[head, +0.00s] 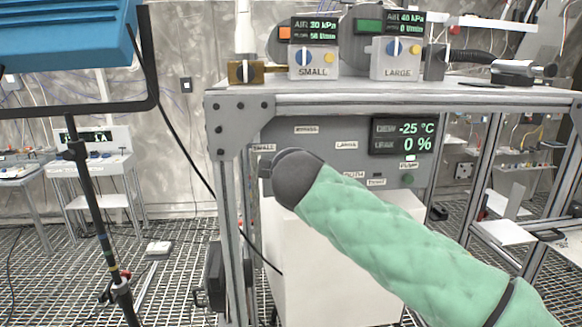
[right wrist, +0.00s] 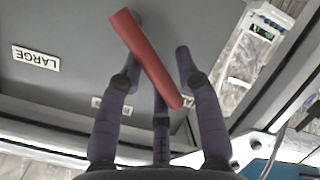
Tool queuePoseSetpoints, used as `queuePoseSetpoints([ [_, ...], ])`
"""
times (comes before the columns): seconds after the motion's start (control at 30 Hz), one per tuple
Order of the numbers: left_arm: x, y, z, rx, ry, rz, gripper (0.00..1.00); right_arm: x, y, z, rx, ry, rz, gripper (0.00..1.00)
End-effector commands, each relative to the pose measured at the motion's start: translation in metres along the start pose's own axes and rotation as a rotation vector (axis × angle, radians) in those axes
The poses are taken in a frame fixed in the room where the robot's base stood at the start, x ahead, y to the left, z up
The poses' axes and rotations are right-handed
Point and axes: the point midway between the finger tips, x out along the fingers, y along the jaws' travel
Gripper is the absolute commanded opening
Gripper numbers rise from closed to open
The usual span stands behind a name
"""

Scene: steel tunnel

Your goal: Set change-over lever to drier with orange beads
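The change-over lever is a red bar (right wrist: 147,60), seen in the right wrist view; my arm hides it in the head view. It runs slantwise between the spread fingers of my right gripper (right wrist: 157,62). The fingers stand apart, and I cannot tell whether one touches the bar. The LARGE label (right wrist: 36,58) is upside down there. In the head view the grey panel also bears a SMALL label (head: 264,147). On top, the SMALL drier unit (head: 313,72) has an orange window (head: 285,33); the LARGE unit (head: 396,72) has a green one (head: 368,26). My left gripper is out of view.
A display (head: 403,136) reads -25 °C and 0 %. A steel frame post (head: 228,220) stands left of the panel, and a white box (head: 305,260) is below. A blue-topped stand (head: 65,45) is at left.

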Motion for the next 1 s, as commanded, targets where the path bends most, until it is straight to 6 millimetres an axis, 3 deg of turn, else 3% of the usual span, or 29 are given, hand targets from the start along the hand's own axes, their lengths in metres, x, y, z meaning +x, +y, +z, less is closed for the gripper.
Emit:
queuePoseSetpoints([
  [0.23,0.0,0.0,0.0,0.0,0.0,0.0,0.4,-0.017,0.001,-0.001,0.001,0.003,0.001,0.35],
  [0.7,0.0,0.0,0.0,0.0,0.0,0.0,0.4,-0.102,0.0,-0.001,0.0,0.003,0.0,0.35],
  [1.0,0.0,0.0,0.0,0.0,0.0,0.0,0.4,-0.12,-0.001,0.0,-0.001,0.0,-0.001,0.35],
])
